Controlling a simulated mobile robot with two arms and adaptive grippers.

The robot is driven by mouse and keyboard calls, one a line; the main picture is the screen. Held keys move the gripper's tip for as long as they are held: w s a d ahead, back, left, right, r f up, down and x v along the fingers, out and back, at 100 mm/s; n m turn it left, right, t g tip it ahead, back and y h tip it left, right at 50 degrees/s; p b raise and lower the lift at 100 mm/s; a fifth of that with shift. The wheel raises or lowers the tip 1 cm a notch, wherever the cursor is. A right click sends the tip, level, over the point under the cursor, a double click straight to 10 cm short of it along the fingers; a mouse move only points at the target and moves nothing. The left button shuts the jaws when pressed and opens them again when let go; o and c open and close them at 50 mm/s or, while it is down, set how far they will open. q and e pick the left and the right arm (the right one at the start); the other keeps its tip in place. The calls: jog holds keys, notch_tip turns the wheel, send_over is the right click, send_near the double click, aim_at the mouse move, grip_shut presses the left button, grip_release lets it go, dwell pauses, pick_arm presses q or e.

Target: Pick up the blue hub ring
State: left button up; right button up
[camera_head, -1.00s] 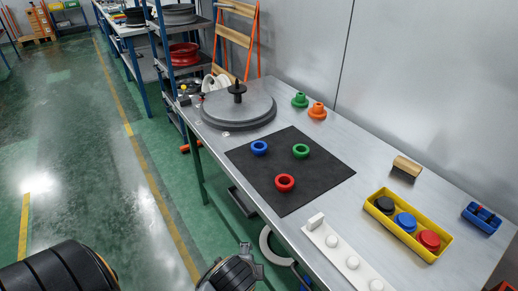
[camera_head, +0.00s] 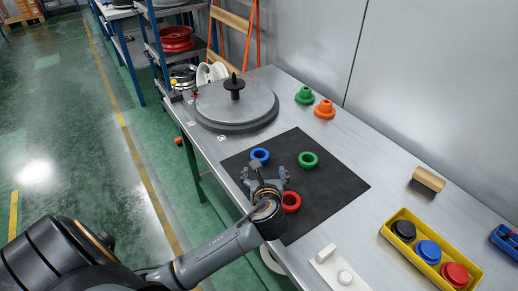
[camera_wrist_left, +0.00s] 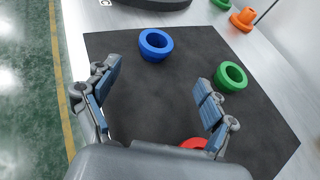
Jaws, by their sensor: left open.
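My left gripper (camera_head: 265,172) is open and empty over the mat, on the near side of the blue ring. The green ring (camera_head: 308,160) lies to the right of the blue one. The red ring (camera_head: 291,202) is beside my gripper and partly hidden by it. My right gripper is not in view.
A grey turntable with a black spindle (camera_head: 235,92) stands behind the mat. Green (camera_head: 304,96) and orange (camera_head: 325,109) stepped pieces stand near the wall.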

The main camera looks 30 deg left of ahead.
aim_at(260, 160)
pick_arm(q)
jog(key=x, duration=0.5)
jog(key=shift+w+a, duration=0.1)
jog(key=shift+w, duration=0.1)
jog(key=x, duration=0.3)
jog(key=shift+s+a, duration=0.2)
jog(key=x, duration=0.2)
jog(key=shift+w+a+f, duration=0.2)
jog(key=shift+a, duration=0.1)
jog(key=shift+w+a+f, duration=0.15)
jog(key=shift+w+a, duration=0.05)
jog(key=shift+w, duration=0.2)
jog(key=shift+c, duration=1.3)
jog(key=c, duration=0.6)
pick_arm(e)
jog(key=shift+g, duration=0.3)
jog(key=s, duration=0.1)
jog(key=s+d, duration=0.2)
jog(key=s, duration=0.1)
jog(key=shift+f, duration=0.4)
